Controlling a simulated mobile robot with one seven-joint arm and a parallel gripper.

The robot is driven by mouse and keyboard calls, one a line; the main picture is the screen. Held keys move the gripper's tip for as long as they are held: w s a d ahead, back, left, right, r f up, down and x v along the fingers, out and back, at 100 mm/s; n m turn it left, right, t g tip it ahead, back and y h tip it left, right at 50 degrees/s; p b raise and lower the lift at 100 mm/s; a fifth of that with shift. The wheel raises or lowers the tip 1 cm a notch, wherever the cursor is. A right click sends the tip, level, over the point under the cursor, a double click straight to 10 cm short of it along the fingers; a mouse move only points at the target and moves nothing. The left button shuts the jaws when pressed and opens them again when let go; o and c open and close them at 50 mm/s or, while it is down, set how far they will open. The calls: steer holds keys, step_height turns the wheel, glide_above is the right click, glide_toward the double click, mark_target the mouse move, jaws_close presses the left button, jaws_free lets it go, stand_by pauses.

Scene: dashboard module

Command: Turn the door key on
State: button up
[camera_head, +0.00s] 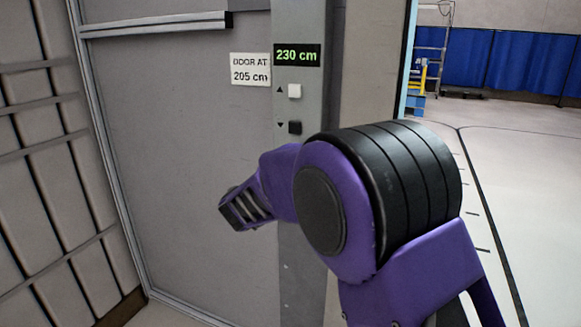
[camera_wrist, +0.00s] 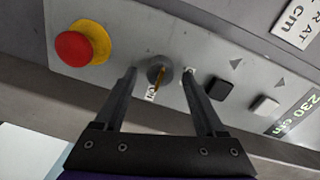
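The key switch (camera_wrist: 160,68) is a round grey knob with a thin gold key standing in it, on the grey control panel. A small white label (camera_wrist: 150,95), which seems to read ON, is beside it. My gripper (camera_wrist: 159,74) is open in the wrist view, with one dark finger on each side of the key switch and a gap to it on both sides. Whether the fingertips are level with the key in depth, I cannot tell. In the head view the key switch is hidden behind my purple arm, and the gripper fingers cannot be made out clearly.
A red emergency button on a yellow base (camera_wrist: 82,45) is left of the key. A black button (camera_wrist: 219,88) and a white button (camera_wrist: 264,106) are to its right. The display (camera_head: 297,55) reads 230 cm; a sign (camera_head: 250,69) reads DOOR AT 205 cm. Open floor lies right.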

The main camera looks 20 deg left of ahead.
steer(key=shift+s, duration=0.1)
steer(key=s+a+r, duration=0.1)
steer(key=s, duration=1.6)
steer(key=shift+a, duration=0.15)
steer(key=shift+p, duration=0.3)
